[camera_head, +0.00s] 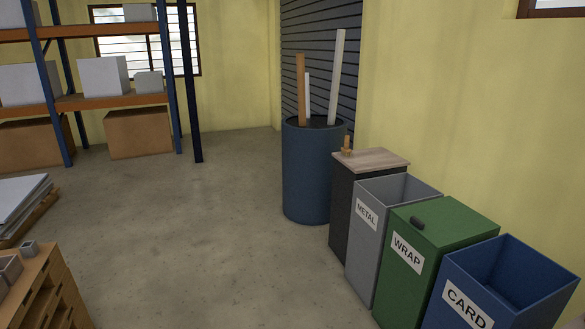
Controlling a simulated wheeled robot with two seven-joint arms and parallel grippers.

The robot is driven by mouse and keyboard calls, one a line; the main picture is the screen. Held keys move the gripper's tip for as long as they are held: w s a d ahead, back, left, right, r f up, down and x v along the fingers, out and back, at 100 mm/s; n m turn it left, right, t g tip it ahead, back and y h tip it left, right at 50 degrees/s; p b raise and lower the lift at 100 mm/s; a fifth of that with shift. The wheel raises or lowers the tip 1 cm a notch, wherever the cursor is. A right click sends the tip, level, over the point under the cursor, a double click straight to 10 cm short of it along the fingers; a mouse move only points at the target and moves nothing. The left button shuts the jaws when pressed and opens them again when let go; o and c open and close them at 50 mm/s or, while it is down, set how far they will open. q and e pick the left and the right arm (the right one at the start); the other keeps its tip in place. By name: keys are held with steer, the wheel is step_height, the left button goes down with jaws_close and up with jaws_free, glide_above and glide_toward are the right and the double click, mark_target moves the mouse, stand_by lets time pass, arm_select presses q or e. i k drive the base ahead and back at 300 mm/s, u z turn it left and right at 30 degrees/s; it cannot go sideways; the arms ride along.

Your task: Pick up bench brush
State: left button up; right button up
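A small orange-brown object (347,145) with an upright part stands on the wooden top (372,158) of a dark cabinet. It may be the bench brush, but it is too small to tell. A small dark rounded object (417,221) is on the green bin's lid, and I cannot tell if it is a handle or a loose thing. Neither of my grippers is in view.
Grey METAL (365,250), green WRAP (402,290) and blue CARD (470,300) bins stand along the right wall. A blue barrel (307,180) holds long pieces. The middle floor is clear.

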mark_target(346, 152)
steer(key=u, duration=0.05)
steer(key=i, duration=2.4)
steer(key=z, duration=0.1)
